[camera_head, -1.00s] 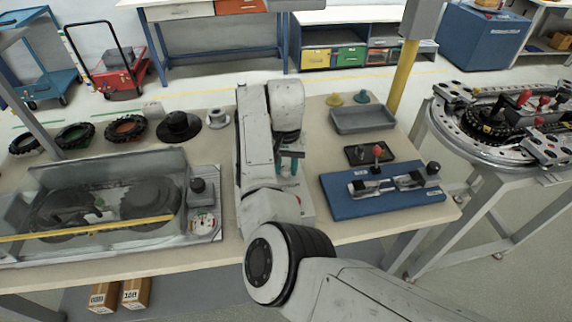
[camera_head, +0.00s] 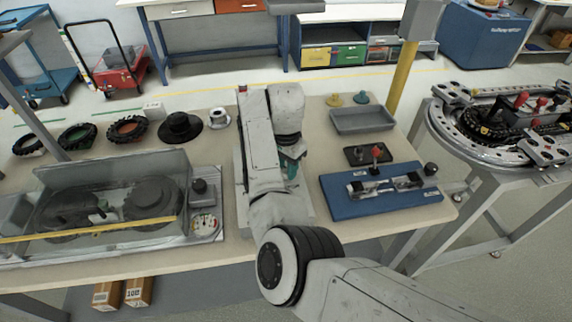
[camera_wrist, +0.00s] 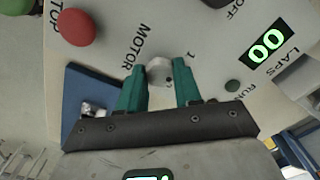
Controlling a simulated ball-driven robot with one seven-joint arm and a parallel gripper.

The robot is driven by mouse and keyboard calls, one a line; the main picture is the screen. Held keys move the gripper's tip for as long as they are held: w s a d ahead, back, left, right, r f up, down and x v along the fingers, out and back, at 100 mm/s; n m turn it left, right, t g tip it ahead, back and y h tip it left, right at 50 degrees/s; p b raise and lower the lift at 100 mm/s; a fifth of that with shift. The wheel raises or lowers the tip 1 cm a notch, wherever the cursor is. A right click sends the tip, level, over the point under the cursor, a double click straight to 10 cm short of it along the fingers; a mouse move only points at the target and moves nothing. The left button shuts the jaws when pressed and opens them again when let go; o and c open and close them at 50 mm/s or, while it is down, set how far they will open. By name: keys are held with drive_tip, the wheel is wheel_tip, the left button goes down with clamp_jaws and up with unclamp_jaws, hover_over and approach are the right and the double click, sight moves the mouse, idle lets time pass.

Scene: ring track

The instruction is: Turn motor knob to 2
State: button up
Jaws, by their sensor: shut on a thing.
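The motor knob (camera_wrist: 159,71) is a small pale knob on a light control panel (camera_wrist: 215,55) in the wrist view, beside the word MOTOR. The marks 1 and 2 are printed around it. My gripper (camera_wrist: 157,68) has two teal fingers, one on each side of the knob, and is shut on it. The pointer's exact setting cannot be made out. In the head view my gripper (camera_head: 292,170) is partly hidden by my arm, which also hides the panel face and the knob.
A blue fixture board (camera_head: 380,195) lies right of my arm. A clear-covered case (camera_head: 110,205) stands left. The ring track (camera_head: 505,120) is at right.

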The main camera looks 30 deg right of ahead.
drive_tip(key=shift+m, duration=1.1)
drive_tip(key=o, duration=1)
drive_tip(key=shift+o, duration=0.2)
drive_tip(key=shift+r, duration=0.1)
wheel_tip(320, 180, up, 11)
drive_tip(key=b, duration=0.1)
drive_tip(key=shift+f, duration=0.2)
